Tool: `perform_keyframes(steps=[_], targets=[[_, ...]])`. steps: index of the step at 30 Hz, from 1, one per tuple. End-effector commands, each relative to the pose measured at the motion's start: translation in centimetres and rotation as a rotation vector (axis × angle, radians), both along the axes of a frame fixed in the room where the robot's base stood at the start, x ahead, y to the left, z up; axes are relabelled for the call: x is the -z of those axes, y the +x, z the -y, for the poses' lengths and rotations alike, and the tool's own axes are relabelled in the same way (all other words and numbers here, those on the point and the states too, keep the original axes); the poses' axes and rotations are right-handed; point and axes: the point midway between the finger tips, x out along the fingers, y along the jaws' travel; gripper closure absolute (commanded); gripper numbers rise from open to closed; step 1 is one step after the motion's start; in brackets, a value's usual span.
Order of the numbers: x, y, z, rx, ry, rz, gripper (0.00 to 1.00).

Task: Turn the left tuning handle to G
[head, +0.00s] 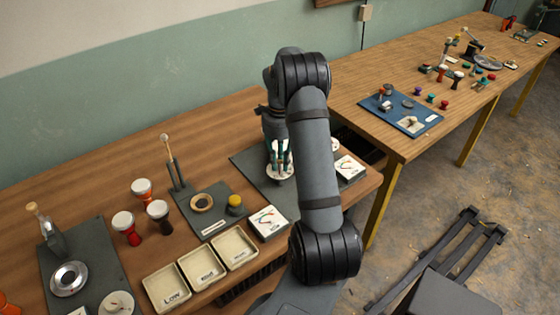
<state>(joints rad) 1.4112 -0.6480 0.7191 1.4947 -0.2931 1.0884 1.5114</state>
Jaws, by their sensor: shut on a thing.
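My gripper (277,140) points down over the dark mat (250,165) near the right end of the near table. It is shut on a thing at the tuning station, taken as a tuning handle. The handle itself and which side it is on cannot be made out, as my arm covers much of this spot. Below the gripper is a teal upright piece (275,158) on a round white base (280,177).
Three labelled trays, one a LOW tray (167,290), line the front edge. Several goblet drums, such as a red one (126,228), stand further left. A second table (440,70) holds more drums and a blue board (400,115).

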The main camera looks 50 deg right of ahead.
Motion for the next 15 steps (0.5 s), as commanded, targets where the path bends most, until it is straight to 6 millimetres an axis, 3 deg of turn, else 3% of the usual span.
perform_keyframes(steps=[15], targets=[[0.08,0.02,-0.01,-0.112,0.000,0.000,1.00]])
